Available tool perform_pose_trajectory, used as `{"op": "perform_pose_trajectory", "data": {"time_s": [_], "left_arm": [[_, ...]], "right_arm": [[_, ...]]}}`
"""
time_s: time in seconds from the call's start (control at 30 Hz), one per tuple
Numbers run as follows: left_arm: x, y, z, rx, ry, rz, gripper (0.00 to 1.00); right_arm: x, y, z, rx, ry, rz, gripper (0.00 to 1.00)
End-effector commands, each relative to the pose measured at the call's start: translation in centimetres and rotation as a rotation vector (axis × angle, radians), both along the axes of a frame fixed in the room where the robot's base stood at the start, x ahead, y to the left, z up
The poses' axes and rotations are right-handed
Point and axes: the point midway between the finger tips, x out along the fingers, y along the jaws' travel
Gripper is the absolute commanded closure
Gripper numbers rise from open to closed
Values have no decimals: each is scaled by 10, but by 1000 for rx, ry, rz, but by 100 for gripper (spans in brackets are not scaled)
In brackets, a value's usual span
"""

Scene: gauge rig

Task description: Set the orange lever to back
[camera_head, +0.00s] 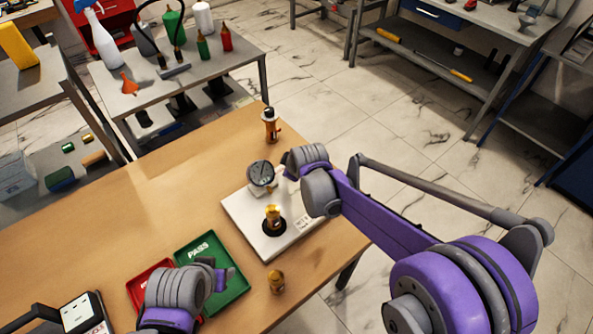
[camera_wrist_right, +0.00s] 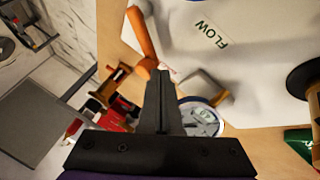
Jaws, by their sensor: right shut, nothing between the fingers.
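The orange lever (camera_wrist_right: 142,38) shows in the right wrist view as a short bar with a rounded end, beside the white plate (camera_wrist_right: 250,60) marked FLOW. In the head view my right arm hides it. My right gripper (camera_wrist_right: 163,75) is shut and empty, its tips close to the lever's rounded end; I cannot tell if they touch. In the head view the plate (camera_head: 241,222) carries a round gauge (camera_head: 261,174) and a brass fitting (camera_head: 273,215); my right wrist hangs over its right side. My left gripper (camera_head: 222,276) is over the green tray, its fingers unclear.
The green PASS tray (camera_head: 240,289) and a red tray (camera_head: 136,287) lie on the wooden table (camera_head: 160,205). A brass piece (camera_head: 277,281) stands near the front edge, and an orange-and-black fitting (camera_head: 271,126) near the far corner. A meter (camera_head: 82,313) is at lower left.

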Motion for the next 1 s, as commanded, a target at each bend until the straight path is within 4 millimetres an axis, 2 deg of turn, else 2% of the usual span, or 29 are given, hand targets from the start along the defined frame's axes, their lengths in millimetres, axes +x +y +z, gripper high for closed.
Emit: {"op": "perform_pose_trajectory", "data": {"time_s": [0.27, 0.43, 0.63, 1.0], "left_arm": [[0, 0, -2, 0, 1, 0, 50], [0, 0, -3, 0, 1, 0, 50], [0, 0, -3, 0, 1, 0, 50], [-1, 0, -5, 0, 2, 0, 50]], "right_arm": [[15, 8, 0, -1, -1, -212, 100], [22, 7, 0, -1, 0, -217, 100], [21, 7, 0, 0, 0, -216, 100], [12, -1, 0, 1, 0, -217, 100]]}}
